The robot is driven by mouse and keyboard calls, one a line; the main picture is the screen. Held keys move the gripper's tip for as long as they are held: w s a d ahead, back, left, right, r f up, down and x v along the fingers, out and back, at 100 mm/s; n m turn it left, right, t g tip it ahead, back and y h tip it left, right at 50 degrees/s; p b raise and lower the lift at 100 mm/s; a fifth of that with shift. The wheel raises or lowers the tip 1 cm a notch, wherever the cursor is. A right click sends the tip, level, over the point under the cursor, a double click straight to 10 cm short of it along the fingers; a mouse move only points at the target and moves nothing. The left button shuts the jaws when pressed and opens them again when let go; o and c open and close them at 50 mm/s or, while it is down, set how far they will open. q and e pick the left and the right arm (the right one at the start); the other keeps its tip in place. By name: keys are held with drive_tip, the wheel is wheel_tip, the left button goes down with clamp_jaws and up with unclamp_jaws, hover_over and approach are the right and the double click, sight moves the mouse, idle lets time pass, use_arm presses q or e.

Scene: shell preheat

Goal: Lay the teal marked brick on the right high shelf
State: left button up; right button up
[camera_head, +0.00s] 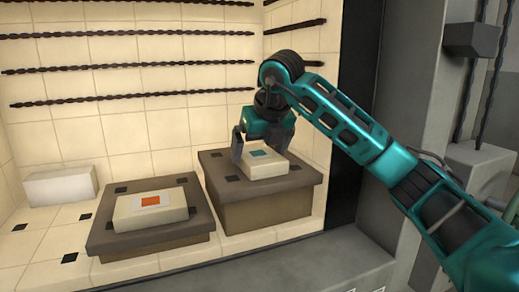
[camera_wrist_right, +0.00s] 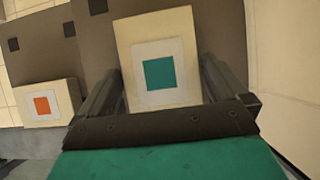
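The teal marked brick (camera_head: 265,163) is cream with a teal square on a pale patch. In the right wrist view the brick (camera_wrist_right: 157,30) shows between the two fingers (camera_wrist_right: 161,85). Whether the fingers press on it or stand slightly clear, I cannot tell. My left gripper is not in view.
A lower brown shelf (camera_head: 105,243) at the left holds an orange marked brick (camera_head: 151,209). A plain white block (camera_head: 62,186) stands by the tiled back wall. Dark twisted rods (camera_head: 130,68) run along the walls. A dark upright edge (camera_head: 346,150) stands right of the high shelf.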

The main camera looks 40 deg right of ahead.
drive_tip(key=p+v, duration=0.1)
drive_tip(key=v, duration=1.1)
drive_tip(key=shift+p, duration=0.35)
